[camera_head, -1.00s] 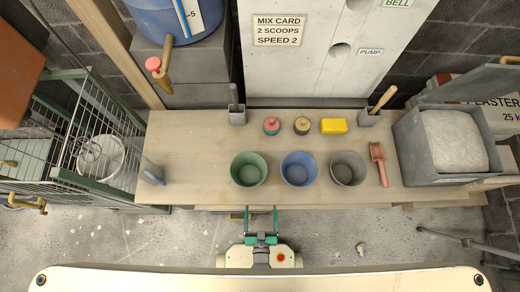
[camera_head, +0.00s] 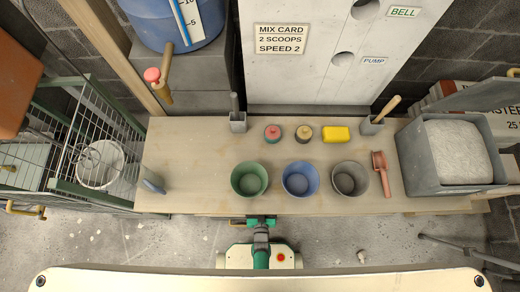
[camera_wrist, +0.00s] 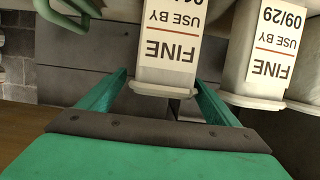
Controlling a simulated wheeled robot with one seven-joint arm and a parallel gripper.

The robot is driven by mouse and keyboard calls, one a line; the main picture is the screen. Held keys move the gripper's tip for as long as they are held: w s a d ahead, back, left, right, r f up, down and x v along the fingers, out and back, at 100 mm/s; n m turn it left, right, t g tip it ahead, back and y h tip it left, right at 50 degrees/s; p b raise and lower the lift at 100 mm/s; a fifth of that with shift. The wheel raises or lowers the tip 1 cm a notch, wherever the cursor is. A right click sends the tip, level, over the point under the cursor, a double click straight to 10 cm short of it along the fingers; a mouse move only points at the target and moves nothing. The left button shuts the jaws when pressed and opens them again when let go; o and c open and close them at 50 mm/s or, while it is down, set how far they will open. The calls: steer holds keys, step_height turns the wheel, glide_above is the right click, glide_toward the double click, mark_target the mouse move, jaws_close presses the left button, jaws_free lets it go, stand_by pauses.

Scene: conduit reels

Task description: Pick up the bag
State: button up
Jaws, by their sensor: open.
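In the wrist view a white bag-like packet (camera_wrist: 165,45) printed "FINE" and "USE BY" appears upside down at the top centre. A second, similar packet (camera_wrist: 265,50) marked "09/29" stands to its right. My gripper (camera_wrist: 160,80) is open, its green fingers apart and pointing toward the first packet. The packet's lower end lies between the fingertips in the picture; I cannot tell whether they touch. In the head view my gripper (camera_head: 261,220) is at the bench's front edge, fingers hidden. The packets do not show there. Sacks marked "PLASTER" (camera_head: 503,100) lie at the far right.
The bench (camera_head: 215,200) holds green (camera_head: 249,179), blue (camera_head: 300,180) and grey (camera_head: 350,178) bowls near its front edge. A red scoop (camera_head: 381,172) and a grey bin of powder (camera_head: 440,190) are to the right. A wire cage (camera_head: 60,170) stands left.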

steer(key=shift+a+f+x, duration=0.15)
steer(key=shift+x, duration=1.15)
steer(key=shift+a+f+x, duration=0.1)
steer(key=shift+f+x, duration=0.05)
steer(key=shift+x, duration=1.1)
steer(key=shift+s, duration=0.1)
steer(key=c, duration=2)
steer(key=shift+o, duration=0.2)
